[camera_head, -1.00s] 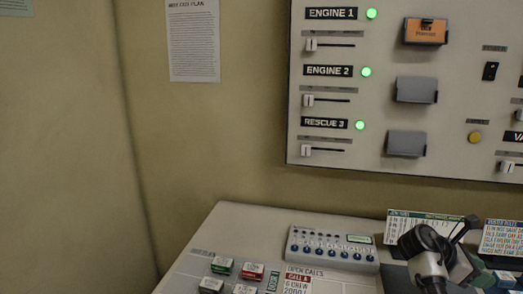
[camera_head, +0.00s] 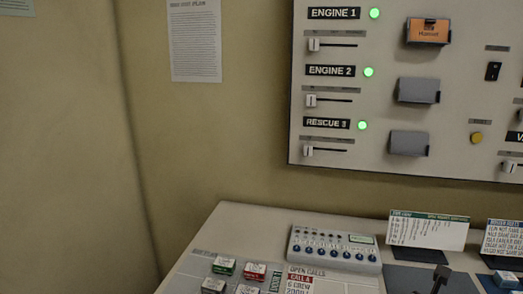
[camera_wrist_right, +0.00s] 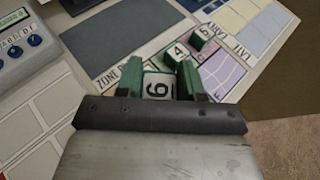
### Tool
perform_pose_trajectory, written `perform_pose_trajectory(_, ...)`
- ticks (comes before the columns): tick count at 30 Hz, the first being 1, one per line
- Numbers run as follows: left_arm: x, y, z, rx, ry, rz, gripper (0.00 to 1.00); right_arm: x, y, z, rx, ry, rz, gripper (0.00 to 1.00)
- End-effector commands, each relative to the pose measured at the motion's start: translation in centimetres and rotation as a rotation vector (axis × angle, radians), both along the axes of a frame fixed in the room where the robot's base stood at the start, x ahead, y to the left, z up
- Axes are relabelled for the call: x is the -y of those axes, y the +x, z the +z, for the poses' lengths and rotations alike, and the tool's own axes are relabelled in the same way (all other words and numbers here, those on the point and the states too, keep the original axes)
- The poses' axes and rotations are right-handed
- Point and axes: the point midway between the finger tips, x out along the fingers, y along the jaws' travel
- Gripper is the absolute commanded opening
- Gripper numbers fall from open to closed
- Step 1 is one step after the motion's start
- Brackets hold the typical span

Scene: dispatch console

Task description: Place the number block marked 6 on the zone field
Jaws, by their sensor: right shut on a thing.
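In the right wrist view, my right gripper (camera_wrist_right: 160,80) is shut on the number block 6 (camera_wrist_right: 158,87), a white-faced block with a dark digit held between two green fingers. A printed label starting with "ZONE" (camera_wrist_right: 110,76) shows on the console just left of the fingers; the rest of it is hidden behind them. I cannot tell whether the block touches the surface. Blocks marked 4 (camera_wrist_right: 178,52) and 5 (camera_wrist_right: 205,38) sit just beyond the fingers. My left gripper is not in view.
A coloured map sheet (camera_wrist_right: 222,70) lies right of the gripper. A dark grey pad (camera_wrist_right: 130,45) lies beyond it. A panel with blue knobs (camera_head: 334,249) stands on the console; several small labelled blocks (camera_head: 223,266) lie nearer, at left.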

Motion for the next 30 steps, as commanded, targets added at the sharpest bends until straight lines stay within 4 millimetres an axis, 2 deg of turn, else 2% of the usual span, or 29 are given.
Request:
perform_pose_trajectory(3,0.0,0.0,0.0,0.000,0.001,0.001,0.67,-4.8,-2.8,-1.0,-0.007,-0.005,0.294,0.15)
perform_pose_trajectory(7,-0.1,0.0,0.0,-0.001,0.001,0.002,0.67,-9.9,-5.4,-1.9,-0.005,-0.002,0.598,0.15)
perform_pose_trajectory(9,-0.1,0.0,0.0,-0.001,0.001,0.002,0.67,-11.8,-6.3,-2.2,-0.003,-0.002,0.715,0.15)
perform_pose_trajectory(15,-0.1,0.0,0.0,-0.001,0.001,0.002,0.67,-15.7,-8.2,-2.9,-0.001,-0.001,0.949,0.15)
perform_pose_trajectory(18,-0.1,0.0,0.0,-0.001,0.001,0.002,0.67,-17.1,-8.8,-3.2,0.001,0.004,1.027,0.15)
perform_pose_trajectory(30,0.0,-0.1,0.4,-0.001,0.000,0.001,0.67,-16.6,-8.4,-2.8,0.003,0.000,1.007,0.15)
